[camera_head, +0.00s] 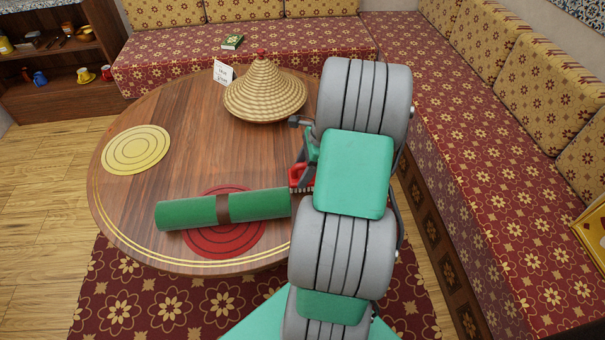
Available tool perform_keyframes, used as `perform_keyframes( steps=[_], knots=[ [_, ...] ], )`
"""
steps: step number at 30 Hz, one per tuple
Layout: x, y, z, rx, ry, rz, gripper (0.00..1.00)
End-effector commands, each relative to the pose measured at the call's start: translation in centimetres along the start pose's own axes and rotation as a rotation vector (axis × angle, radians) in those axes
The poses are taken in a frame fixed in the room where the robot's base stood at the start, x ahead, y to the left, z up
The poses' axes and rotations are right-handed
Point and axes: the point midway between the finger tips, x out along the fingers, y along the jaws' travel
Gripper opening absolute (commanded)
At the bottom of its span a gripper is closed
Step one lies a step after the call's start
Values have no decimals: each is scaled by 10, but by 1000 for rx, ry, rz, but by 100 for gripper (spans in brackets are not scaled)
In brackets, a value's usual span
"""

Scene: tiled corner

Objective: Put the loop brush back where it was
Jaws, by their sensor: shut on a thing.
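The loop brush (300,177) is red with pale bristles along its lower edge. It shows just left of my arm, over the right part of the round wooden table (180,108). My gripper (301,164) is shut on it, mostly hidden behind my arm links. Part of the brush is hidden too, and I cannot tell whether it touches the table.
A rolled green mat (262,205) with a brown band lies across the red ringed disc (225,245). A yellow ringed disc (136,150) is bare at left. A woven cone lid (264,90) and a white card (222,73) stand behind. Cushioned benches (460,130) border the table.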

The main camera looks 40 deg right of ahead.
Motion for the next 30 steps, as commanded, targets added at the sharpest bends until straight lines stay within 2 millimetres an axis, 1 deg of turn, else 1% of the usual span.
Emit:
perform_keyframes(
  steps=[1, 2, 12, 13, 18, 21, 27, 30],
  knots=[
    [10, 0, -4, 1, 0, 2, 17],
    [12, 0, -4, 1, 0, 1, 17],
    [15, 0, -5, -1, 0, 0, 17],
    [15, 0, -6, -1, 0, -1, 63],
    [15, 0, -6, -1, 0, 0, 77],
    [15, 0, -6, -1, 0, 0, 83],
    [14, 0, -6, -1, 0, 0, 83],
    [8, 0, -4, 0, 1, -1, 83]
  ],
)
